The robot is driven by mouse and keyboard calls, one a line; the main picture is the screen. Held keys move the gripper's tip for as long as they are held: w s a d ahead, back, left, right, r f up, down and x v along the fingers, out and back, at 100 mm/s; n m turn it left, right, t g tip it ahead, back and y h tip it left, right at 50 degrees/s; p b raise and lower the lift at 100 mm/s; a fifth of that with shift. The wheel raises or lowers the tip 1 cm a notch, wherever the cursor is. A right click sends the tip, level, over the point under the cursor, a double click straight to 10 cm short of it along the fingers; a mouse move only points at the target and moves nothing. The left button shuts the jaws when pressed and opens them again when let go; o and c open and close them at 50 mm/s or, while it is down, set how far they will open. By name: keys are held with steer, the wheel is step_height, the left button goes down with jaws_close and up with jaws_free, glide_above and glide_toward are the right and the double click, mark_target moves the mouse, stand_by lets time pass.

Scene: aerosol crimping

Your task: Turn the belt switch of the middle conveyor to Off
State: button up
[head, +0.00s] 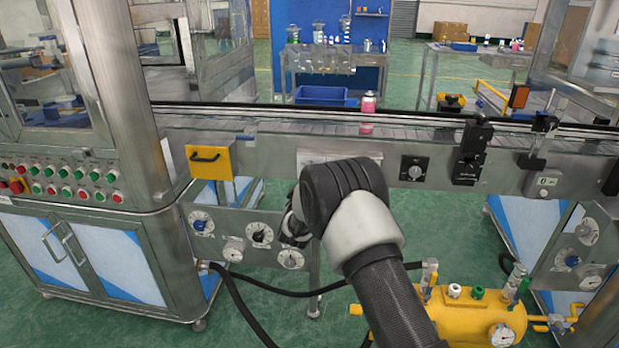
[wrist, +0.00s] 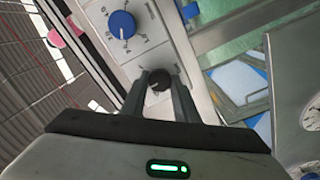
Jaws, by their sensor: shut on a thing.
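In the wrist view, a small black knob (wrist: 158,82) sits on a pale panel (wrist: 122,68) of the conveyor. I take it for the belt switch, but its labels are too small to read. My gripper (wrist: 161,88) is shut on this black knob, with one finger on each side. A larger blue dial (wrist: 121,24) with scale marks is on the same panel, just beyond the knob. In the head view, my arm covers the gripper and the knob. Only the top of the pale panel (head: 335,157) shows there, on the front of the conveyor (head: 260,145).
A pink-and-clear jar (head: 368,104) stands on the belt. Another black dial (head: 413,168) and a black clamp block (head: 472,152) are on the conveyor front to the right. A yellow handled box (head: 210,161) is to the left. A yellow tank (head: 470,318) stands below right.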

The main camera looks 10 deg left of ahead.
steer(key=shift+n, duration=4.6)
steer(key=o, duration=1.1)
steer(key=shift+c, duration=0.2)
steer(key=s+p, duration=0.2)
steer(key=s, duration=1.5)
steer(key=shift+s+a+p, duration=0.25)
steer(key=shift+p, duration=0.1)
